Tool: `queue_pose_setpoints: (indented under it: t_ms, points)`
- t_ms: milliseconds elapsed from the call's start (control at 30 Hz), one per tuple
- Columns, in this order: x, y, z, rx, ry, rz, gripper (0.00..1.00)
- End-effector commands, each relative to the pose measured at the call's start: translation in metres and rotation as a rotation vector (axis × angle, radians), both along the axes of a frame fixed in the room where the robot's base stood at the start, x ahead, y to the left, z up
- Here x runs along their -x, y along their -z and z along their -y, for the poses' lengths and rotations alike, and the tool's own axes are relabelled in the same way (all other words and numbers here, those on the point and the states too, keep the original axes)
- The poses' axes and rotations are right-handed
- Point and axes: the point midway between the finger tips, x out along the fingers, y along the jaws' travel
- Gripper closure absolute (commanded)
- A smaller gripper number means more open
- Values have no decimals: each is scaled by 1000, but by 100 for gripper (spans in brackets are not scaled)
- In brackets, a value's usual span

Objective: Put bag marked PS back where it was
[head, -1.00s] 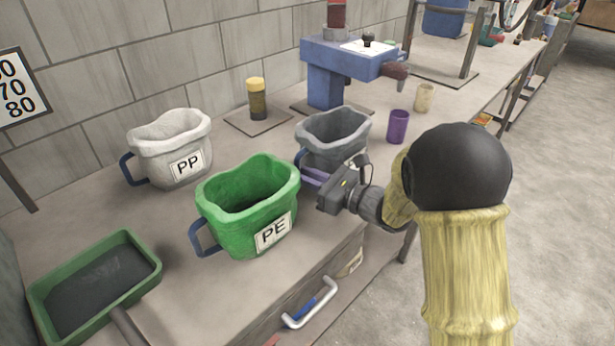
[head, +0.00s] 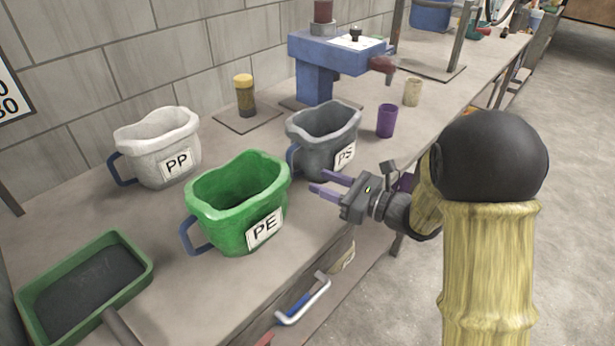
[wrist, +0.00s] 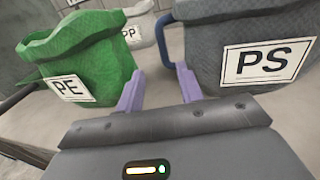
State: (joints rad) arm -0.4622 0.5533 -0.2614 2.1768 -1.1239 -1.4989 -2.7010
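The grey bag marked PS (head: 322,146) stands upright on the bench, right of the green PE bag (head: 240,196). Its blue handle (head: 293,160) is on its left side. My gripper (head: 318,184) is in front of the PS bag, near the bench's front edge, with its purple fingers apart and nothing between them. In the wrist view the PS bag (wrist: 248,25) is at the upper right, and its blue handle (wrist: 167,42) shows just beyond the fingers (wrist: 160,84), apart from them. The white PP bag (head: 157,150) stands at the back left.
A green tray (head: 88,285) lies at the front left. A purple cup (head: 387,121) and a beige cup (head: 412,93) stand right of the PS bag. A yellow-capped jar (head: 245,96) and a blue machine (head: 330,66) are behind. A drawer handle (head: 305,300) sticks out below the bench.

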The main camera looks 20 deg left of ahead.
Motion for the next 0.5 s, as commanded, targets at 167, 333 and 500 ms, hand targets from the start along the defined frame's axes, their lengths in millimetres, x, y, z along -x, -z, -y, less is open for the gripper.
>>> queue_pose_setpoints:
  t_ms: [167, 333, 500]
  points:
    - [5, 0, 33, 0, 4, 0, 63]
    - [9, -1, 45, 0, 2, 0, 63]
    - [9, -1, 46, 0, 1, 0, 63]
